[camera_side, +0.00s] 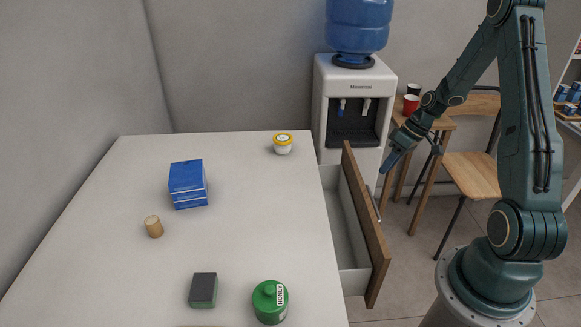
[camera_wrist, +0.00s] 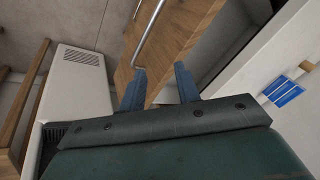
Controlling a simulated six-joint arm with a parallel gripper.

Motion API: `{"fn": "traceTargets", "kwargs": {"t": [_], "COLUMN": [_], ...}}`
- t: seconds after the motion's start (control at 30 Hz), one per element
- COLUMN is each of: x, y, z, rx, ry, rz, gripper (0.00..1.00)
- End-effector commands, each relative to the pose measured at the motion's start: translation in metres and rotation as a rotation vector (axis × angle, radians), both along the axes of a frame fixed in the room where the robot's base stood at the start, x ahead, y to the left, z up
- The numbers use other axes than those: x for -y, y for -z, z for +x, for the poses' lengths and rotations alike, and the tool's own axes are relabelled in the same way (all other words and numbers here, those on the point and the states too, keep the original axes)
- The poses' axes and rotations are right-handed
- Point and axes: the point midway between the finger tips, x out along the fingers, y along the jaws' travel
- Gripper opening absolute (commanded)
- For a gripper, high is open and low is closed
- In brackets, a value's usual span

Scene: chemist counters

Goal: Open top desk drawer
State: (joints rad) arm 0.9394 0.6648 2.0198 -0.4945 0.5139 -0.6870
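The desk drawer (camera_side: 367,222) has a brown wooden front and a pale inside, and it stands pulled out from the right side of the white desk (camera_side: 252,205). Its inside looks empty where visible. In the wrist view the drawer front (camera_wrist: 178,38) carries a metal bar handle (camera_wrist: 149,32). My gripper (camera_side: 386,170) is just outside the drawer front, near its far end. In the wrist view its two blue fingers (camera_wrist: 160,88) are spread apart with nothing between them, and the handle lies beyond the fingertips. I cannot tell whether a finger touches the drawer front.
On the desk are blue boxes (camera_side: 188,184), a cork (camera_side: 153,226), a dark green block (camera_side: 203,290), a green bottle (camera_side: 270,302) and a yellow-lidded jar (camera_side: 283,143). A water dispenser (camera_side: 350,105) stands behind the drawer. A wooden chair (camera_side: 470,172) is at the right.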

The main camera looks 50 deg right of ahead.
Motion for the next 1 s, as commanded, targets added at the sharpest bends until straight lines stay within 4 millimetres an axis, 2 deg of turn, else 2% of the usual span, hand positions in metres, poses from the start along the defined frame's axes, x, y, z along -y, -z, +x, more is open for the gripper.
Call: {"fn": "traceTargets", "kwargs": {"t": [0.5, 0.7, 1.0], "x": [0.003, 0.004, 0.004], "y": [-0.022, -0.026, -0.024], "z": [0.001, 0.001, 0.001], "rx": [-0.288, -0.318, -0.321], "ry": [0.616, 0.719, 0.729], "rz": [-0.031, -0.038, -0.038], "gripper": [0.33, 0.33, 0.33]}}
